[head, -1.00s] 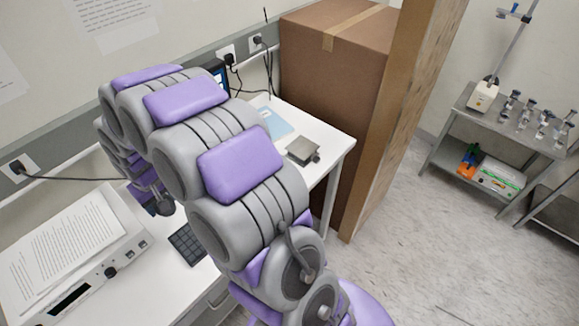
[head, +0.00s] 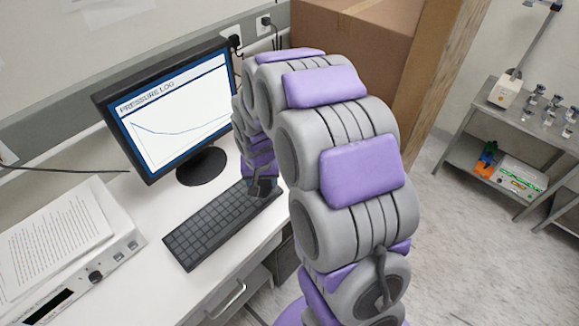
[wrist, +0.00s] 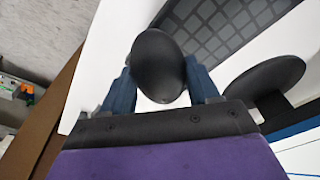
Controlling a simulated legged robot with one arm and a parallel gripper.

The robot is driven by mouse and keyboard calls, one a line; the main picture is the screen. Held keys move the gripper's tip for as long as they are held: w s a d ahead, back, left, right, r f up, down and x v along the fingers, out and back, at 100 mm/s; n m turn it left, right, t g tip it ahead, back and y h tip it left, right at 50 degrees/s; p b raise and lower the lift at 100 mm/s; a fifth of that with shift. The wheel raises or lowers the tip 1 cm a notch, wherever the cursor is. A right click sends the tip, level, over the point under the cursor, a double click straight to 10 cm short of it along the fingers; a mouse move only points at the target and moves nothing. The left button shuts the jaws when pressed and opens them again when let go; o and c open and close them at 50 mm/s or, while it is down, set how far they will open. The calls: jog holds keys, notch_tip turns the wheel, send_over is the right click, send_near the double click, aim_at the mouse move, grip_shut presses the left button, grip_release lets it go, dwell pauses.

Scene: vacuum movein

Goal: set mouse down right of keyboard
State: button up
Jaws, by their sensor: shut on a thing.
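The black rounded mouse (wrist: 158,68) is held between the two blue fingers of my gripper (wrist: 160,88) in the wrist view. White desk surface shows beyond it. The black keyboard (head: 212,228) lies on the white desk in front of the monitor in the head view. It also shows in the wrist view (wrist: 222,30), beside the held mouse and apart from it. I cannot tell how high the mouse is above the desk.
A monitor (head: 165,105) with a graph stands behind the keyboard on a round base (head: 202,166). A grey device (head: 110,248) with papers on top is at the left. A large cardboard box (head: 350,50) stands behind my arm. My arm covers the desk's right part.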

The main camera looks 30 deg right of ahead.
jog(key=s+d+m, duration=0.1)
jog(key=s, duration=0.1)
jog(key=s+d+f+m, duration=0.1)
jog(key=d+m, duration=0.1)
jog(key=s+d+m, duration=0.1)
jog(key=s+d, duration=0.1)
jog(key=shift+s+d+f+m+h, duration=0.2)
jog(key=shift+s+f+m+h, duration=0.1)
jog(key=shift+s+f, duration=0.1)
jog(key=shift+d, duration=0.2)
jog(key=shift+m, duration=0.3)
jog(key=w+d, duration=0.2)
jog(key=w, duration=0.2)
jog(key=w+d+f+b, duration=0.1)
jog(key=w+d, duration=0.1)
jog(key=w, duration=0.3)
jog(key=w+d, duration=0.2)
jog(key=w, duration=0.3)
jog(key=shift+w+f+b, duration=0.15)
jog(key=shift+f+b, duration=0.15)
jog(key=shift+f, duration=0.05)
jog(key=shift+f+b, duration=0.45)
jog(key=shift+f, duration=1.25)
jog(key=shift+f+g, duration=0.1)
jog(key=shift+g, duration=0.2)
jog(key=o, duration=1.1)
